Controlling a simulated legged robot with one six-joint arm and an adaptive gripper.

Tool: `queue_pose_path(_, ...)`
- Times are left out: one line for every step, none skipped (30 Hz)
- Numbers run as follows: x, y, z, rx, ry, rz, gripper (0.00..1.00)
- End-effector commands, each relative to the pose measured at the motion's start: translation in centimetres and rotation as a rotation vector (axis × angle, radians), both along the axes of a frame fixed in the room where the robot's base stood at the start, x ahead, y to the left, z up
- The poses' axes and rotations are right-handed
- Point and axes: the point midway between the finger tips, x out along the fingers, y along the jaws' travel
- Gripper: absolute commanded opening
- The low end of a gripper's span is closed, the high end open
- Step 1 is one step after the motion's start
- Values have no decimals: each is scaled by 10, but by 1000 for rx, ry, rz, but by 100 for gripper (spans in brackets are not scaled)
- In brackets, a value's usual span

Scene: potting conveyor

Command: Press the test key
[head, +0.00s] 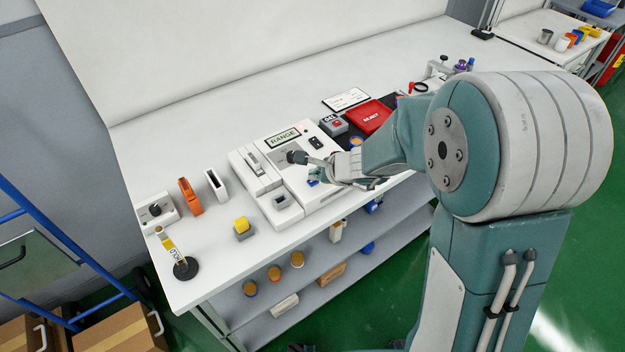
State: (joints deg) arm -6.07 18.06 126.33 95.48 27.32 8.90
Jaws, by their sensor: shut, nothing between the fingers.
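A white bench instrument with a panel marked RANGE (283,138) stands in the middle of the bench. It has a black rocker switch (316,143) and a dark round knob (293,157) on its top. A small blue part (313,182) shows on its near right side; I cannot read any label on it, and no key marked test is legible. My gripper (318,172) is shut and empty, low over the right part of the instrument. It and my forearm hide part of the instrument's top. I cannot tell whether the fingertips touch anything.
A grey box with a red button (337,124) and a red REJECT tray (369,116) stand right of the instrument. A yellow-topped block (242,228), an orange holder (190,196) and a knob box (157,211) stand left.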

Motion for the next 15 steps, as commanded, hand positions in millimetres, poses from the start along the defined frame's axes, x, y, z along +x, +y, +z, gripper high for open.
queue_pose_path(0,0,0,0,0,0,0)
queue_pose_path(0,0,-1,0,0,0,0)
queue_pose_path(0,0,-1,0,0,0,0)
queue_pose_path(0,0,-1,0,0,0,0)
queue_pose_path(0,0,-2,0,0,0,0)
queue_pose_path(0,0,-2,1,1,-1,0)
queue_pose_path(0,0,-2,1,1,-1,0)
queue_pose_path(0,0,-3,1,1,-1,0)
queue_pose_path(0,0,-3,1,1,-1,0)
queue_pose_path(0,0,-3,1,1,-1,0)
queue_pose_path(0,0,-4,1,1,-1,0)
queue_pose_path(0,0,-4,1,1,-1,0)
queue_pose_path(0,0,-4,1,1,-1,0)
queue_pose_path(0,0,-5,1,1,-1,0)
queue_pose_path(0,0,-5,0,1,1,0)
